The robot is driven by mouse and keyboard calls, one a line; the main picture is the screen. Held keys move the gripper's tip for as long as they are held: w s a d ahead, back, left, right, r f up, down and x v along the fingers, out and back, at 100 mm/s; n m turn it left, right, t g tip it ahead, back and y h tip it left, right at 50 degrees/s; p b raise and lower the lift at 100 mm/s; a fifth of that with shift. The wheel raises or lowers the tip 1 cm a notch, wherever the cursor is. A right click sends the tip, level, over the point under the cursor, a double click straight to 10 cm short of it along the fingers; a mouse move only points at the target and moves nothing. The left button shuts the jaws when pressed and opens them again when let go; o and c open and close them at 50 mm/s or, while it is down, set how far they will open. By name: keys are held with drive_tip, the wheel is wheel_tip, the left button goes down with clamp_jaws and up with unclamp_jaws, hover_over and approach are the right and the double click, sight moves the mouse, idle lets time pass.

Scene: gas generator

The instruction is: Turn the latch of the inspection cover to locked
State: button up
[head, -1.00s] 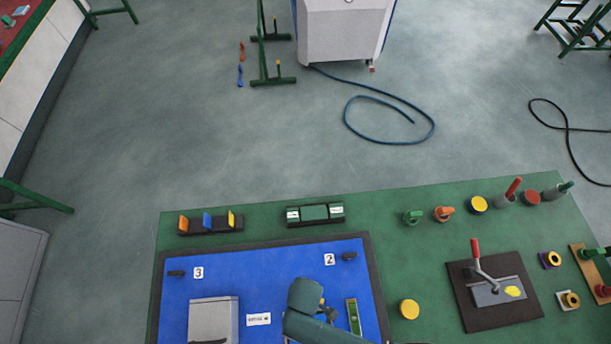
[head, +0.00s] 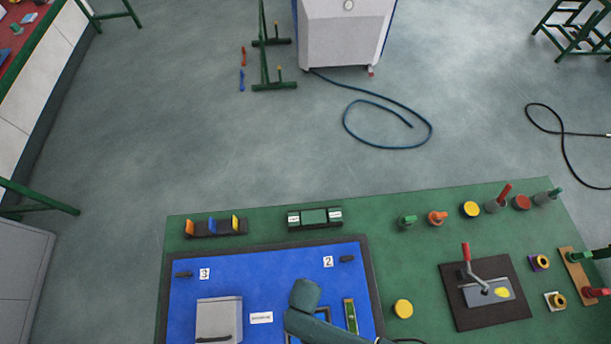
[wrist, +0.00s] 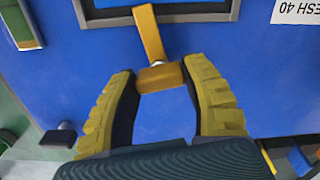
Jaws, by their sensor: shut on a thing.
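In the wrist view an orange-yellow latch (wrist: 149,35) runs from the lower edge of the dark-framed inspection cover (wrist: 105,17) down to a block-like end. My gripper (wrist: 158,74) has its two yellow ribbed fingers on either side of that block end, shut on it. The latch leans slightly from straight in this view. Most of the cover is cut off by the top of the picture. In the head view my arm hides the latch and my fingers.
A blue panel (head: 285,262) surrounds the cover. A grey box (head: 219,318) stands left of my arm, and a green gauge (head: 350,316) right of it. Black knobs (head: 347,259) sit near the panel's far corners. A red-handled lever (head: 466,255) stands further right.

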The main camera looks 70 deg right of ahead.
drive_tip(key=shift+m+p, duration=0.3)
drive_tip(key=shift+m, duration=0.9)
drive_tip(key=shift+f, duration=0.1)
drive_tip(key=o, duration=1.2)
wheel_tip(320, 180, up, 12)
